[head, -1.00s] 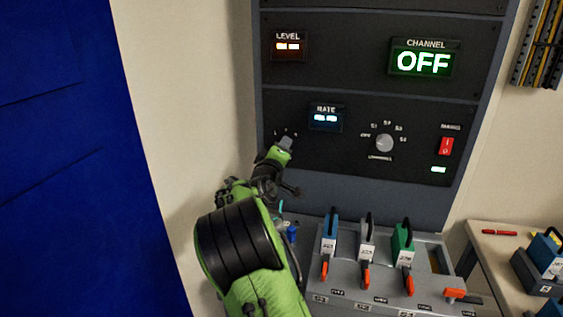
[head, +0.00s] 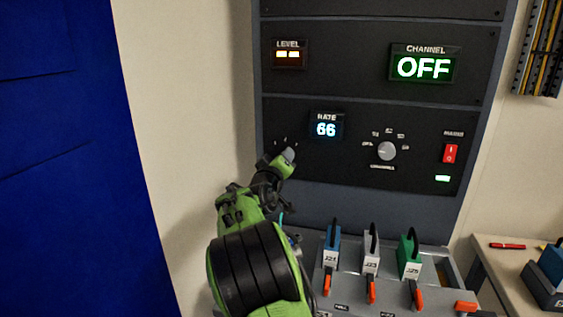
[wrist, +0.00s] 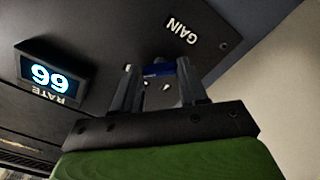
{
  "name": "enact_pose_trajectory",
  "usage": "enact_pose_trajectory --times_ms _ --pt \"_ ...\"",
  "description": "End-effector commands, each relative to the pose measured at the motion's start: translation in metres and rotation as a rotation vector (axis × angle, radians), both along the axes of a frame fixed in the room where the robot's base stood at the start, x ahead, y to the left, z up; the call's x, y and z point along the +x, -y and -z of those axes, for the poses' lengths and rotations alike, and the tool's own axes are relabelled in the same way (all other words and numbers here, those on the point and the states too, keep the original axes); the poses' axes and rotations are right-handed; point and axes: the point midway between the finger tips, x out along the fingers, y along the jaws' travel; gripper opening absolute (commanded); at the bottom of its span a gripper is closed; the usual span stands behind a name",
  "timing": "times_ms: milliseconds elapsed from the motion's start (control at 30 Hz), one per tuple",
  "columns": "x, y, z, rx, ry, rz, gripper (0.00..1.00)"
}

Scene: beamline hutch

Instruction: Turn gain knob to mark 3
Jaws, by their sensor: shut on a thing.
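My gripper (head: 287,157) is at the lower left of the black rack panel, shut on the gain knob. In the wrist view the fingers of my gripper (wrist: 157,85) stand on either side of the knob (wrist: 158,70), of which a blue part shows between them. The GAIN label (wrist: 181,32) is just beyond it. In the head view my gripper hides the knob, with a few faint scale marks above it. I cannot read which mark the knob points at.
The RATE display (head: 326,126) reads 66. The CHANNEL display (head: 423,65) reads OFF, above the channel knob (head: 387,151) and the red mains switch (head: 450,153). The LEVEL display (head: 289,54) shows dashes. Lever-handled blocks (head: 371,262) stand below, and a blue wall (head: 65,150) is at the left.

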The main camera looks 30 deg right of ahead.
Motion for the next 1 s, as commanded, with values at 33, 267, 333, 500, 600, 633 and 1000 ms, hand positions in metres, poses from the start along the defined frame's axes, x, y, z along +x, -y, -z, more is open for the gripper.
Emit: enact_pose_trajectory --times_ms 33,267,333,500,600,633,1000 --pt "0.0 0.0 0.003 0.005 -0.007 0.001 0.12" --pt "0.0 0.0 0.003 0.004 -0.006 0.001 0.61" --pt "0.0 0.0 0.002 0.003 -0.005 0.001 0.68" --pt "0.0 0.0 0.001 0.001 -0.004 0.001 0.68" --pt "-0.001 -0.002 0.001 0.001 -0.003 0.0 0.68" --pt "-0.002 -0.004 0.001 0.001 -0.002 -0.001 0.68" --pt "-0.063 -0.075 0.002 0.004 -0.005 -0.008 0.68"
